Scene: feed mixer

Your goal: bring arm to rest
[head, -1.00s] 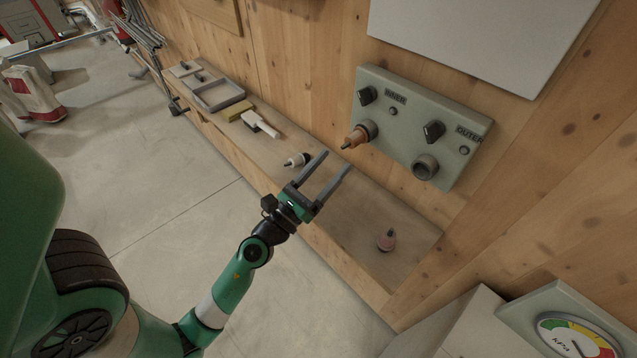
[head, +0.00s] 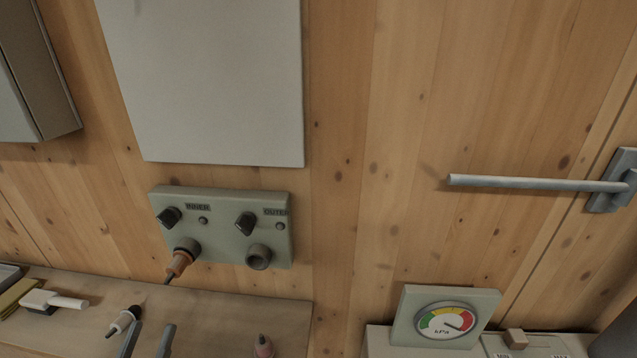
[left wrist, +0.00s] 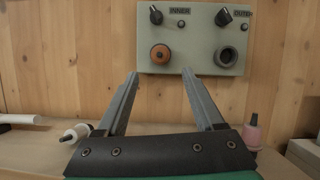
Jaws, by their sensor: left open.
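My left gripper (head: 147,340) shows only by its two grey fingertips at the bottom edge of the head view. In the left wrist view my left gripper (left wrist: 157,75) is open and empty, its fingers apart. It faces the grey-green control panel (head: 222,226) on the wooden wall, just below it in the picture and not visibly touching it. The panel (left wrist: 192,40) has INNER and OUTER knobs. A brown plug (head: 178,262) sits in the INNER socket; the OUTER socket (head: 258,257) is empty. My right gripper is in neither view.
On the wooden shelf (head: 215,306) are a white-and-black bottle (head: 125,318), a pink bottle (head: 263,346) and a white brush (head: 53,301). A pressure gauge (head: 445,317) stands to the right. A bar handle (head: 540,184) sticks out from the wall at right.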

